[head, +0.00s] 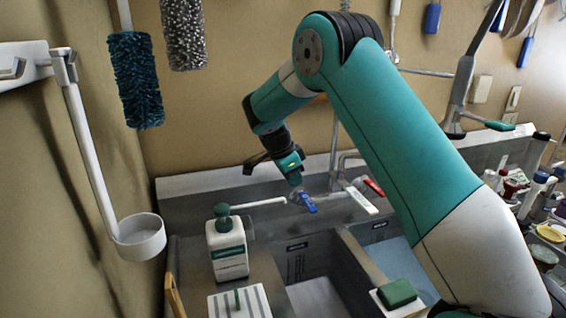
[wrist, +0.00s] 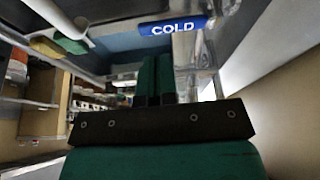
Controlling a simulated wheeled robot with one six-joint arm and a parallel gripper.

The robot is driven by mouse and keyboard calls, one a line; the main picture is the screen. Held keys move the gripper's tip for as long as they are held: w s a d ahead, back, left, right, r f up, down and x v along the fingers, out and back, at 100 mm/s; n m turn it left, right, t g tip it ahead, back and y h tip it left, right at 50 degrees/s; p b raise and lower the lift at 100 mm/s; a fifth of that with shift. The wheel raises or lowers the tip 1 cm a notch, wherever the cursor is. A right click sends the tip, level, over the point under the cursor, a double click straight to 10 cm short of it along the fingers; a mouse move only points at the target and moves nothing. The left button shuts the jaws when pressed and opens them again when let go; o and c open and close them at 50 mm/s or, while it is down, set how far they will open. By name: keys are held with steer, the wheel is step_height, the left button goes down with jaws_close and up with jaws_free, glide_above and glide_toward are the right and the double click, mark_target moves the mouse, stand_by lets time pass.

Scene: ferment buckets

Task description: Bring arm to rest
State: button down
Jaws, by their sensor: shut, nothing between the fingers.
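My teal and white arm reaches up and bends down toward the back of the sink in the head view. My gripper (head: 291,172) hangs there above the blue tap handle (head: 307,202). In the wrist view my gripper's two green fingers (wrist: 154,78) lie side by side, shut and empty. The same blue handle, marked COLD (wrist: 172,27), is just beyond the fingers in that view. I cannot tell whether the fingers touch it.
A white soap bottle (head: 227,248) with a green pump stands left of the sink basin (head: 314,262). A red tap handle (head: 373,187) is to the right. A white ladle (head: 139,237) and brushes (head: 135,80) hang on the left. A green sponge (head: 397,293) lies in front.

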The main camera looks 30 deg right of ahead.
steer(key=v, duration=0.9)
steer(key=s+a+n+y+b, duration=0.1)
steer(key=s+a+n+y, duration=0.2)
steer(key=s+a+n, duration=0.3)
steer(key=s+a+n+y+b, duration=0.1)
steer(key=s+a+n+y, duration=0.1)
steer(key=s+a+n, duration=0.5)
steer(key=s+a+n+y+b, duration=0.1)
steer(key=s+a+n+y, duration=0.2)
steer(key=s+n, duration=1.1)
steer(key=s+a, duration=0.3)
steer(key=s, duration=0.3)
steer(key=shift+s+a+t+y, duration=0.3)
steer(key=shift+a+t, duration=0.05)
steer(key=shift+t, duration=0.05)
steer(key=shift+r, duration=0.1)
